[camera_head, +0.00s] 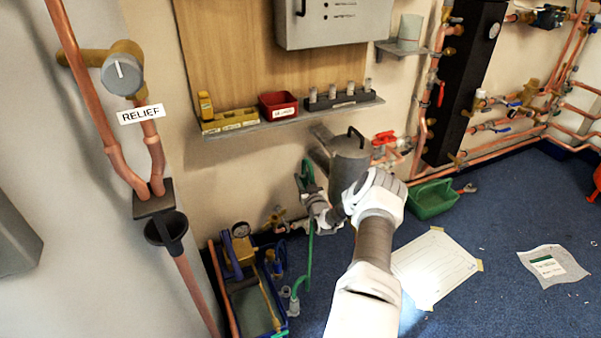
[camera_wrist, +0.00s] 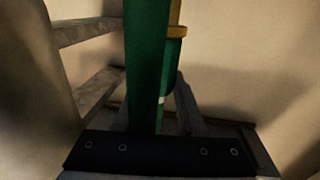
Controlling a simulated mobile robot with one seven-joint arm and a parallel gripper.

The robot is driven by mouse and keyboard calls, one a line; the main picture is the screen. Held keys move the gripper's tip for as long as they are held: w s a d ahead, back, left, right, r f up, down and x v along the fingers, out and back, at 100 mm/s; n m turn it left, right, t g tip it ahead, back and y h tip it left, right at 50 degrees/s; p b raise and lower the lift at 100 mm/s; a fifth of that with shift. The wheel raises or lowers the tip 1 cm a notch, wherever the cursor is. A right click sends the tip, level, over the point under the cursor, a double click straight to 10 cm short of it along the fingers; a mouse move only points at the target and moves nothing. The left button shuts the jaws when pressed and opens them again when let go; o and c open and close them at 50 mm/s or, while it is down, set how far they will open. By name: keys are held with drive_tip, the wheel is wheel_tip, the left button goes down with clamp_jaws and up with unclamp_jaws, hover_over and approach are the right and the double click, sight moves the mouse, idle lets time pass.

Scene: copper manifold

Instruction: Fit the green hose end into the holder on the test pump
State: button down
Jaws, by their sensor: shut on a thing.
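My gripper (camera_head: 310,192) is shut on the green hose (camera_head: 309,250), up near the wall below the shelf. In the wrist view the hose (camera_wrist: 147,70) runs upright and close through the jaws (camera_wrist: 158,112), with a yellow ring (camera_wrist: 177,32) beside its upper part. In the head view the hose hangs down from my gripper and curves towards the test pump on the floor. I cannot clearly make out the holder; the hose end stands apart from the pump.
Copper pipes run along the wall, and one (camera_head: 196,295) stands left of the pump. A green bin (camera_head: 432,199) and a paper sheet (camera_head: 435,268) lie on the blue floor to the right. A shelf (camera_head: 290,120) juts out above.

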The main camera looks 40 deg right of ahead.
drive_tip(key=shift+w, duration=0.1)
drive_tip(key=s+a+n+y+p, duration=0.3)
drive_tip(key=s+a+n+y, duration=0.2)
drive_tip(key=s+a+y, duration=0.4)
drive_tip(key=s+a+n+y+p, duration=0.2)
drive_tip(key=s+a+n+y, duration=0.4)
drive_tip(key=a, duration=0.6)
wheel_tip(320, 180, down, 21)
drive_tip(key=m+h+b, duration=0.1)
drive_tip(key=m+b, duration=0.1)
drive_tip(key=b, duration=0.3)
drive_tip(key=shift+s+d+f, duration=0.15)
drive_tip(key=shift+s, duration=0.3)
idle(1.1)
idle(0.6)
drive_tip(key=shift+c, duration=2.2)
unclamp_jaws()
